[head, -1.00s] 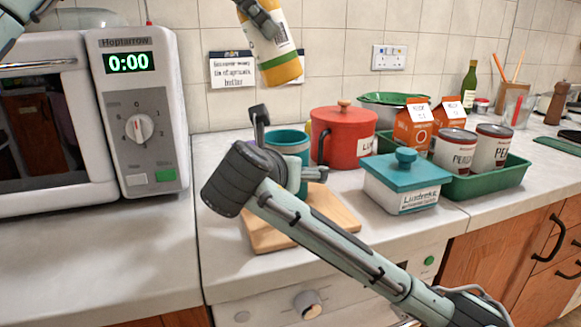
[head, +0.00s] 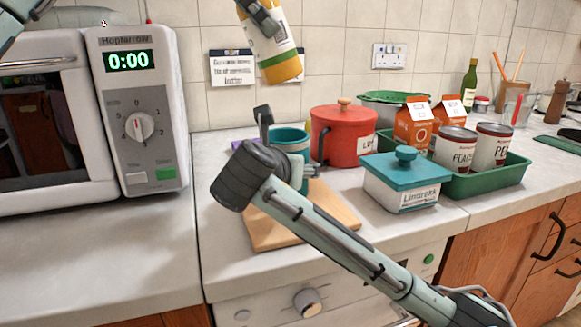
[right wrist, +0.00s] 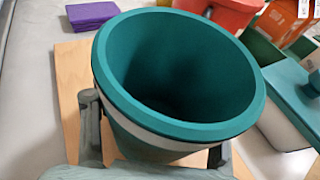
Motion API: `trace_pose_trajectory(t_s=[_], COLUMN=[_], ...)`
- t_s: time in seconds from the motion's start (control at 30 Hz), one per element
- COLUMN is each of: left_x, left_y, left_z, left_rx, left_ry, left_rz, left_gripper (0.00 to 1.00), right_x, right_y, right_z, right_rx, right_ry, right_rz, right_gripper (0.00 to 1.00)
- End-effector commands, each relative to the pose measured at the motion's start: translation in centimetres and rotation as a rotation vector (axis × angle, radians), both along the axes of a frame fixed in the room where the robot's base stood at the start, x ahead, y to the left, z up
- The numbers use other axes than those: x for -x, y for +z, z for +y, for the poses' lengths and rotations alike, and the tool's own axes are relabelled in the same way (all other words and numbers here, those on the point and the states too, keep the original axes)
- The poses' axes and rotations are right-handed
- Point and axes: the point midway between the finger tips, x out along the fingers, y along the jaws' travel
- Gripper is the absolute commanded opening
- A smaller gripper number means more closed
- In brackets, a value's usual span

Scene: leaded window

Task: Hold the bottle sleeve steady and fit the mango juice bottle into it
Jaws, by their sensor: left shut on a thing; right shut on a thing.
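The mango juice bottle (head: 272,52), with a white label and yellow-orange body, hangs tilted in the air at the top of the head view. My left gripper (head: 262,16) is shut on its upper part; its top is cut off by the frame edge. The teal bottle sleeve (head: 290,136) is below it at the wooden board, partly hidden by my right arm. In the right wrist view the sleeve (right wrist: 180,125) shows a wide open mouth and an empty inside. My right gripper (right wrist: 155,150) is shut on the sleeve, a finger on each side.
A red lidded pot (head: 342,135) stands close behind the sleeve, right of it. A teal-lidded white box (head: 402,185) and a green tray (head: 485,182) with cans and cartons are farther right. The microwave (head: 140,120) is left. The front left counter is clear.

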Motion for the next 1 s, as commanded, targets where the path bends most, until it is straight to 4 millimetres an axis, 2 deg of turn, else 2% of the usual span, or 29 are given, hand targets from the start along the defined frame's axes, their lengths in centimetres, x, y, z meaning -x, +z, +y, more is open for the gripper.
trace_pose_trajectory(t_s=[0.23, 0.37, 0.57, 0.8, 1.0], left_x=[0.1, 0.3, 0.6, 0.9, 1.1], left_y=[0.1, 0.0, 0.3, 1.7, 2.9], left_z=[-0.1, -0.4, -1.5, -2.6, -3.0], left_rx=[0.001, 0.000, 0.000, 0.002, 0.003], left_ry=[0.016, 0.118, 0.467, 0.910, 1.147], left_rz=[-0.003, -0.006, -0.014, -0.015, -0.009], left_gripper=[0.09, 0.09, 0.09, 0.09, 0.09], right_x=[0.0, 0.0, 0.0, 0.0, 0.0], right_y=[0.0, 0.0, 0.0, 0.0, 0.0], right_z=[0.0, 0.0, 0.0, 0.0, 0.0], right_rx=[0.000, 0.000, 0.000, 0.000, 0.000], right_ry=[0.000, 0.000, 0.000, 0.000, 0.000], right_rz=[0.000, 0.000, 0.001, 0.001, 0.001], right_gripper=[0.33, 0.32, 0.32, 0.31, 0.31])
